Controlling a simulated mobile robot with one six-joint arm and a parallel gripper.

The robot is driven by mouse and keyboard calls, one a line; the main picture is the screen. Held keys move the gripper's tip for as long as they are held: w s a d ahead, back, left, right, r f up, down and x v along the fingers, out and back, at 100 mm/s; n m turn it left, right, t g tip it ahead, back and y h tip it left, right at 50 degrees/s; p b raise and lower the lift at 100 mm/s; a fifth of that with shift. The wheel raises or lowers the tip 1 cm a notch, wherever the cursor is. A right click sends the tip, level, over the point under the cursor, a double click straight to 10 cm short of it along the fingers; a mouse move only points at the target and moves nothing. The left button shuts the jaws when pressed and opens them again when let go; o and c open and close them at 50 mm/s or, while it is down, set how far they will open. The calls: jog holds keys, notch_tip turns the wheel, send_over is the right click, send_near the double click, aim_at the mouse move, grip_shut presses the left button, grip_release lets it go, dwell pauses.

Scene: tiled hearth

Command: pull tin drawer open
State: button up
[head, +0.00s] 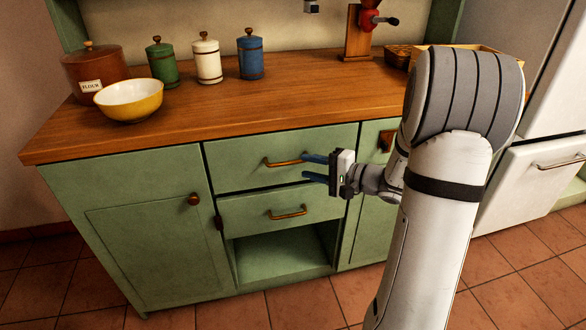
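The green cabinet has two stacked drawers with brass bar handles; no label shows which is the tin drawer. The upper drawer (235,152) and its handle (282,163) are at the middle of the head view, and it looks closed. The lower drawer (245,217) with its handle (288,213) also looks closed. My gripper (304,166) is open, its two blue fingers apart one above the other. Its fingertips are by the right end of the upper handle; I cannot tell whether they touch it. Nothing shows between the fingers.
An open cubby (280,255) lies under the drawers. A left cabinet door (155,245) has a round knob. The wooden countertop (270,105) holds a flour jar (90,72), a yellow bowl (130,100), canisters and a red grinder (368,20). A white fridge (525,185) stands right.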

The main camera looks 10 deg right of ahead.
aim_at(292, 163)
jog(key=x, duration=0.5)
jog(key=shift+w+a+b, duration=0.1)
jog(key=shift+b, duration=0.25)
grip_shut()
